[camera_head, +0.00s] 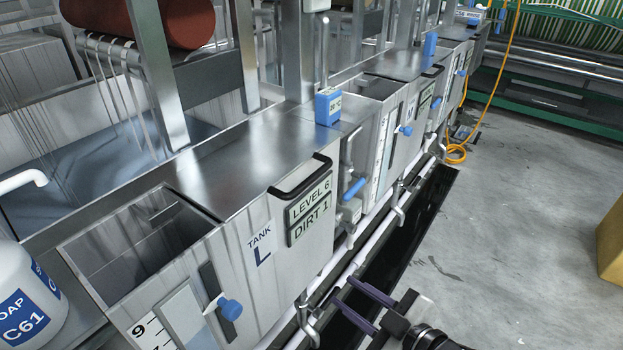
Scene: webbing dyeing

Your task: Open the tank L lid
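The tank L lid (245,160) is a flat, shiny metal panel lying level over the right part of tank L (235,285). A black bar handle (301,180) is at its front right edge, above a sign reading "LEVEL 6" and "DIRT 1". The left part of the tank is an uncovered opening. My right gripper (344,291) has purple fingers, spread apart with nothing between them. It is in front of the tank's right side, below and to the right of the handle, and apart from it. My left gripper is not in view.
A white soap container (27,300) stands at the left. A blue valve knob (230,309) and a pipe (345,260) stick out along the tank front. More tanks continue to the back right. The grey floor (520,240) is mostly clear.

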